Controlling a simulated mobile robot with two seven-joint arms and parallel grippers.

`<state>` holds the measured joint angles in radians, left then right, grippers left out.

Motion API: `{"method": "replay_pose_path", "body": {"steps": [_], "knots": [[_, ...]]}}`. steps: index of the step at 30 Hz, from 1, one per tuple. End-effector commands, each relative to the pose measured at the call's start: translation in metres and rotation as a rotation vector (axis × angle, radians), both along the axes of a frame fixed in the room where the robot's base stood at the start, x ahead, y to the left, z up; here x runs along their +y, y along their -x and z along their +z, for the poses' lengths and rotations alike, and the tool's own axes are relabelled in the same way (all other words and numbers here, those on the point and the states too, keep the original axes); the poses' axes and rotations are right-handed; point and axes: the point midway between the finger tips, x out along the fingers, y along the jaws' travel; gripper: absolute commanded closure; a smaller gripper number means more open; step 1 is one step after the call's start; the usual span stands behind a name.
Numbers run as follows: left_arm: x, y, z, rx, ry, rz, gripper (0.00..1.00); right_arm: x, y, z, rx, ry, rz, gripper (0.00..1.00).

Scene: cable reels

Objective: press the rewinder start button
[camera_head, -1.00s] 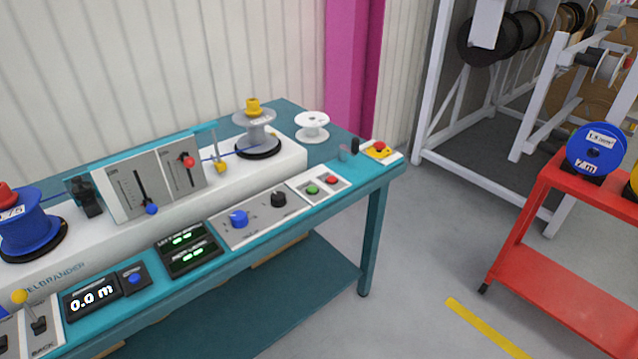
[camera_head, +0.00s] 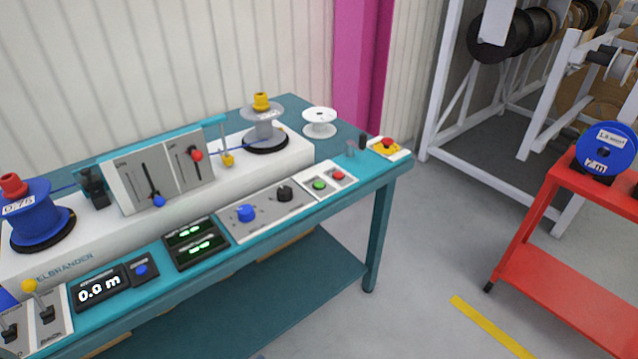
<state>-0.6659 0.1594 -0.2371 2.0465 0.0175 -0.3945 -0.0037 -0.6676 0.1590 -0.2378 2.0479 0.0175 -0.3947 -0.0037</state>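The rewinder (camera_head: 150,232) stands on a teal bench at the left and centre. A green button (camera_head: 319,185) and a red button (camera_head: 338,175) sit side by side on a small light panel at the bench's front right. A blue knob (camera_head: 246,213) and a black knob (camera_head: 284,193) are on the panel left of them. A blue reel (camera_head: 40,215) sits at the rewinder's left end and a clear reel (camera_head: 263,125) at its right end, with a blue cable at both. The length display (camera_head: 98,288) reads 0.0 m. Neither gripper is in view.
A red emergency stop (camera_head: 387,143) on a yellow base is at the bench's right corner. A white empty spool (camera_head: 319,122) stands behind. A red cart (camera_head: 560,265) with a blue reel is at the right.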

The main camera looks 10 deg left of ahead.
Motion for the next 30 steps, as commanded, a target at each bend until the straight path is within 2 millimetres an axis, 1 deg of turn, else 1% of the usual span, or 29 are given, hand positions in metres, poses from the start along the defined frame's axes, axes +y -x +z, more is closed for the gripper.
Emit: {"method": "replay_pose_path", "body": {"steps": [1, 2, 15, 18, 30], "knots": [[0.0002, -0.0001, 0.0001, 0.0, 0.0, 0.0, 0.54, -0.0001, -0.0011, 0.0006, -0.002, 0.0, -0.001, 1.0], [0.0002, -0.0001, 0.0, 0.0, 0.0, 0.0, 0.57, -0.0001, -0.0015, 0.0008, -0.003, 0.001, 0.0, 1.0], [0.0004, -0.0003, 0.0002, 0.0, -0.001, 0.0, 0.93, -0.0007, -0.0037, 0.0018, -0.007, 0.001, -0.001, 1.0], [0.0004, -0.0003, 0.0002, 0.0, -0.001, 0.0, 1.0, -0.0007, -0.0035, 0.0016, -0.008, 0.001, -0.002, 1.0], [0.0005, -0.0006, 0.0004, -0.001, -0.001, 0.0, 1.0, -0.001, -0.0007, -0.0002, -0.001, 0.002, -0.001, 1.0]]}}
